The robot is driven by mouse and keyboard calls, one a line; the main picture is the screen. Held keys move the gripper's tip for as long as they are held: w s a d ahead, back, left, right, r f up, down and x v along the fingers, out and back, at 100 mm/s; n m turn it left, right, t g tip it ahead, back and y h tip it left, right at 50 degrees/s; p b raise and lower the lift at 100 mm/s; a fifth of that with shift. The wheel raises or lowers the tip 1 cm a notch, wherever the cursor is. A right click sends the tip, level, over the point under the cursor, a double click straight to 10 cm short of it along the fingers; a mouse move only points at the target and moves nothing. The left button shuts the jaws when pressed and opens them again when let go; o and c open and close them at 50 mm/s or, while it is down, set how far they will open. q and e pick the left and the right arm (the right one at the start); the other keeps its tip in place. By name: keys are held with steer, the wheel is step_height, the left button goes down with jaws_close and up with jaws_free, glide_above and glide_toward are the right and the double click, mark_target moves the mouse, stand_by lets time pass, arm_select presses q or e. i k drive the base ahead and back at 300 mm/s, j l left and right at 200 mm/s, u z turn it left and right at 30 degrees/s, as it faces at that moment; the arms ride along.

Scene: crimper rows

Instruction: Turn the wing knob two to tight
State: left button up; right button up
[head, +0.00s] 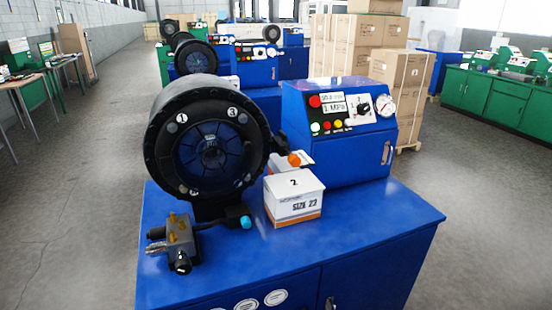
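A blue crimper bench carries a round black crimping head (208,140) with numbered marks on its ring; 1 and 3 are readable. A black knob (364,108) sits on the control panel (345,112), beside small numerals too small to read surely. A brass and grey valve block (180,240) on the bench top has a black round knob (182,263) at its front. A cyan knob (246,222) and an orange knob (294,160) also show. I cannot tell which is wing knob two or how tight it is. Neither gripper is in view.
A white box (294,200) marked 2 and SIZE 23 stands on the blue bench top (340,235). The bench's right front top is clear. A pressure gauge (384,105) is on the panel. Stacked cartons (400,85) and more machines stand behind; open floor lies left.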

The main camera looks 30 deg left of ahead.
mark_target(284, 137)
steer(key=u, duration=0.9)
